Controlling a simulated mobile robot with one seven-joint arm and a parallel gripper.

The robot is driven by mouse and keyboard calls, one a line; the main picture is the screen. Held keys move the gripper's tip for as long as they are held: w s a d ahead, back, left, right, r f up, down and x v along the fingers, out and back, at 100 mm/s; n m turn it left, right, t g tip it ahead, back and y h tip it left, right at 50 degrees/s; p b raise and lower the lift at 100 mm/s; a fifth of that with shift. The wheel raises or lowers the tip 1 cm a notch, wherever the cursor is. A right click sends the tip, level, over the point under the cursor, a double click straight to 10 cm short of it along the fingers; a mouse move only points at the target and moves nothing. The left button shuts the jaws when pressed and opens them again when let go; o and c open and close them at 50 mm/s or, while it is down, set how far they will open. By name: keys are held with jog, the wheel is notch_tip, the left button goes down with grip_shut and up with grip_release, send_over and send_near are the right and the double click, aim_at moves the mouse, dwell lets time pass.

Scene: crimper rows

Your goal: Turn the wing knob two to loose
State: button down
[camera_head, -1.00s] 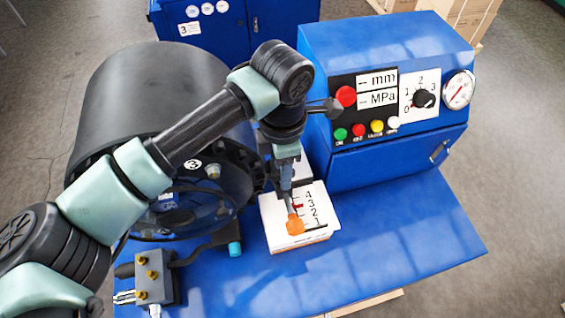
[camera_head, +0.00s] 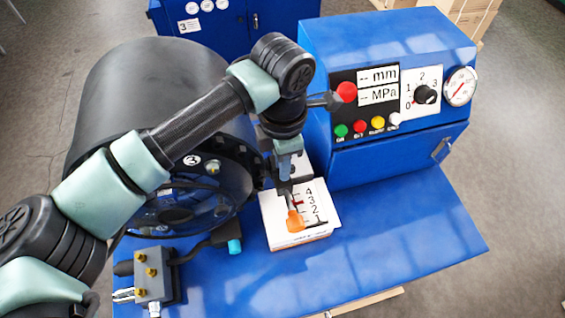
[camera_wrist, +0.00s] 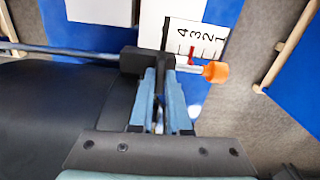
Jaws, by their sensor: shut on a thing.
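My gripper (camera_head: 286,180) reaches down beside the round black crimper head. Its blue-grey fingers also show in the wrist view (camera_wrist: 165,85), shut on a dark piece between their tips. A pale rod runs from there to an orange knob (camera_head: 295,221), which also shows in the wrist view (camera_wrist: 215,72). The knob is over a white plate (camera_head: 318,238) marked 1 to 4, with a red mark near 3. No wing knob can be made out for certain, and no number two label marks one. Small brass pieces (camera_head: 152,272) sit on a grey block at lower left.
The blue control cabinet (camera_head: 385,45) with buttons, dial and gauge (camera_head: 461,86) stands to the right of my gripper. The black crimper drum (camera_head: 150,95) is to its left. The blue tabletop (camera_head: 400,240) is clear at front right.

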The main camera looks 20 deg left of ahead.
jog(key=n+b, duration=0.3)
jog(key=b, duration=0.1)
jog(key=shift+f+n, duration=0.2)
jog(key=shift+n, duration=0.2)
jog(key=n+b, duration=1)
jog(key=shift+w+r+n, duration=0.1)
jog(key=shift+n, duration=0.2)
jog(key=shift+r+n+b, duration=0.15)
jog(key=shift+n+b, duration=1)
jog(key=shift+n, duration=0.35)
jog(key=shift+r, duration=0.1)
jog(key=c, duration=0.9)
grip_release()
notch_tip(320, 180, up, 13)
jog(key=shift+f+b, duration=0.1)
jog(key=shift+b, duration=0.7)
